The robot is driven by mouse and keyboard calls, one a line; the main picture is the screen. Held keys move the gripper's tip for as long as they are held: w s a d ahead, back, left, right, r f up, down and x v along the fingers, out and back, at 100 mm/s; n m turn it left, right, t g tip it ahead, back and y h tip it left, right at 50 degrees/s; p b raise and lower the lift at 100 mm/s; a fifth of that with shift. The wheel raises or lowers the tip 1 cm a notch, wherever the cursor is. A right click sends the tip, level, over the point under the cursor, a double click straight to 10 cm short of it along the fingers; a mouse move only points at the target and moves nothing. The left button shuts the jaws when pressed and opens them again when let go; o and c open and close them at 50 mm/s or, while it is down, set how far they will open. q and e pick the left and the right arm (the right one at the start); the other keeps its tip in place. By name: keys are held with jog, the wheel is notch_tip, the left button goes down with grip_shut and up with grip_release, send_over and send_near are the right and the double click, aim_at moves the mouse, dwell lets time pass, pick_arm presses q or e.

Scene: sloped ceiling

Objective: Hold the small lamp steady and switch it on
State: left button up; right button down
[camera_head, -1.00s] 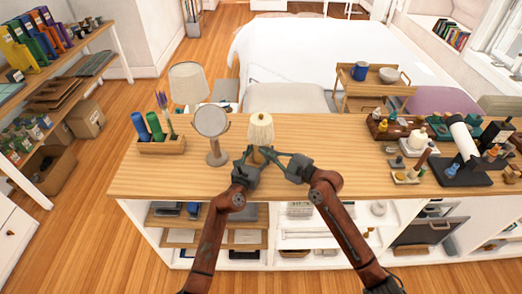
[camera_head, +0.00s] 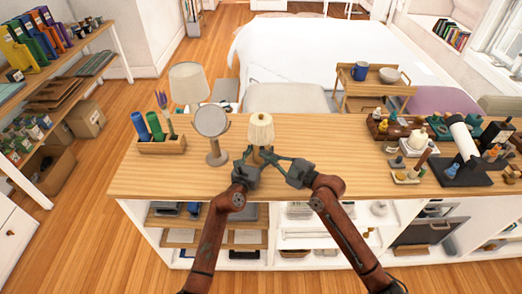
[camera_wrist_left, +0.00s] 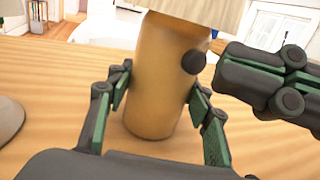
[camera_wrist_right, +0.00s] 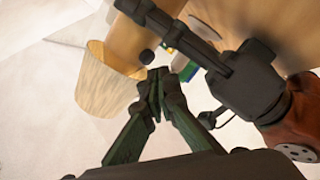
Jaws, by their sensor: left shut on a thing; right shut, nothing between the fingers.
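The small lamp (camera_head: 261,128) stands upright on the wooden counter, with a cream pleated shade over a tan cylindrical base (camera_wrist_left: 158,75). My left gripper (camera_head: 252,158) is shut on the base, one finger on each side, as the left wrist view shows. A small round dark knob (camera_wrist_left: 193,62) sticks out of the base just under the shade. My right gripper (camera_head: 266,152) is shut and empty beside the lamp. In the right wrist view its closed fingertips (camera_wrist_right: 156,78) are close to the knob (camera_wrist_right: 147,56); I cannot tell whether they touch it.
A round mirror (camera_head: 211,121) on a stand, a larger lamp (camera_head: 188,83) and a wooden box (camera_head: 162,146) with blue and green cylinders are to the left. A tray of small items (camera_head: 395,128) and a white roll (camera_head: 464,141) are at right. The counter (camera_head: 330,140) between is clear.

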jog(key=shift+s+d, duration=0.15)
jog(key=shift+s, duration=1.05)
jog(key=shift+s+d, duration=0.1)
jog(key=shift+s, duration=1.1)
pick_arm(q)
jog(key=o, duration=1.5)
jog(key=shift+o, duration=0.2)
jog(key=shift+s, duration=0.1)
jog(key=v, duration=1.1)
jog(key=shift+s+a, duration=0.1)
jog(key=shift+s, duration=0.3)
jog(key=shift+f, duration=0.1)
pick_arm(e)
jog(key=shift+d, duration=0.1)
